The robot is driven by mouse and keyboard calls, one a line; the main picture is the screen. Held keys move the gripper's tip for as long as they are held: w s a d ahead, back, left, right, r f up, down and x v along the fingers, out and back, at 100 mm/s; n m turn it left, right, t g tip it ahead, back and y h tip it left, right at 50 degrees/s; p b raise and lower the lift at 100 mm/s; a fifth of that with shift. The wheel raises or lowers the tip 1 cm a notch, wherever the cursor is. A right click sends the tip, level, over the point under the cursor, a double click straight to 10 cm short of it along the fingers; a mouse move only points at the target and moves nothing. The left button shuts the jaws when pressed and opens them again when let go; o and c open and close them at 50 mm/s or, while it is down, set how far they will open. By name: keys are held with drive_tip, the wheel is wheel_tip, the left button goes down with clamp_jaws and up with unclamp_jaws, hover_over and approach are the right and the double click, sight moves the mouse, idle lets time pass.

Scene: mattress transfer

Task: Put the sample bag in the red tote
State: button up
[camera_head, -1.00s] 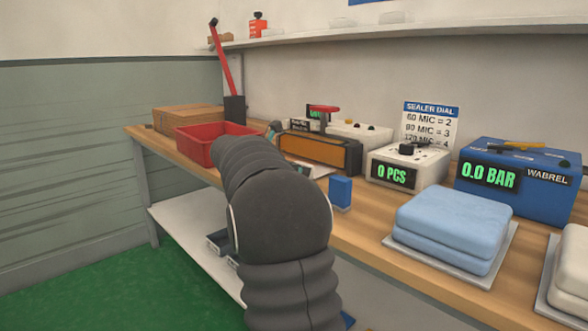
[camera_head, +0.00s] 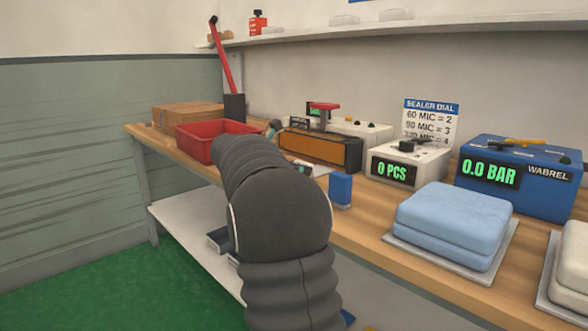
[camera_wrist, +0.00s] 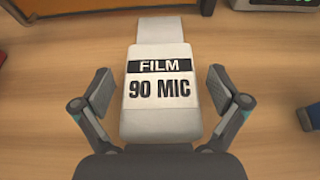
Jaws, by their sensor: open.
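The sample bag (camera_wrist: 160,112), pale and marked "FILM 90 MIC", lies on the wooden bench in the wrist view. My gripper (camera_wrist: 161,90) is open, with one finger on each side of the bag and a visible gap at both sides. In the head view my arm hides most of the gripper and the bag. The red tote (camera_head: 195,140) stands on the bench at the left, beyond my arm, its near right part covered by the arm. I cannot see its inside floor.
A cardboard box (camera_head: 180,115) sits behind the tote. An orange-fronted sealer (camera_head: 322,148) with a red-handled top stands to its right. A small blue block (camera_head: 340,188), a counter reading "0 PCS" (camera_head: 392,170) and folded blue pads (camera_head: 453,225) lie further right.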

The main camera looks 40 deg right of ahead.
drive_tip(key=v, duration=1.3)
drive_tip(key=shift+w+a+p, duration=0.15)
drive_tip(key=shift+a+p, duration=0.15)
drive_tip(key=shift+a, duration=0.15)
